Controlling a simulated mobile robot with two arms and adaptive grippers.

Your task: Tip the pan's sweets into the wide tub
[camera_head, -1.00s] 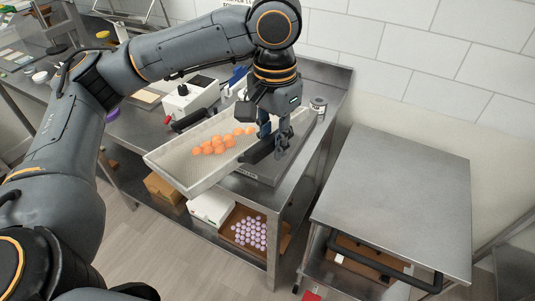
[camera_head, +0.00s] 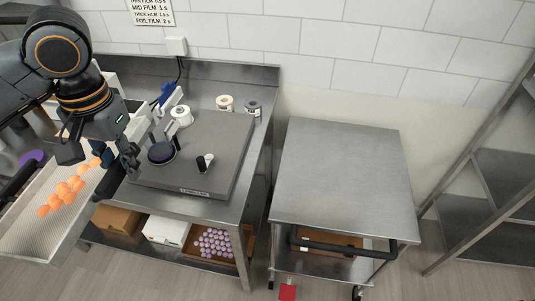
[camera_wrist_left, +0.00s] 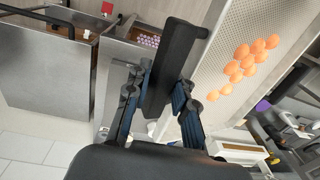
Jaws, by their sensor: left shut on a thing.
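The pan (camera_head: 70,222) is a pale, perforated shallow tray at the left of the head view, with orange sweets (camera_head: 66,190) gathered in it. It also shows at the upper right of the left wrist view (camera_wrist_left: 215,62). My left gripper (camera_head: 120,165) is shut on the pan's black handle (camera_wrist_left: 172,65), which lies between its fingers in the left wrist view. The pan is held up in front of the steel bench. I cannot pick out the wide tub in these views. My right gripper is not in view.
A grey labelling machine (camera_head: 215,160) with rolls stands on the steel bench (camera_head: 262,150). A box of purple sweets (camera_head: 215,242) sits on the shelf below. A bare-topped steel cart (camera_head: 345,180) stands right of the bench, and a steel rack (camera_head: 490,170) farther right.

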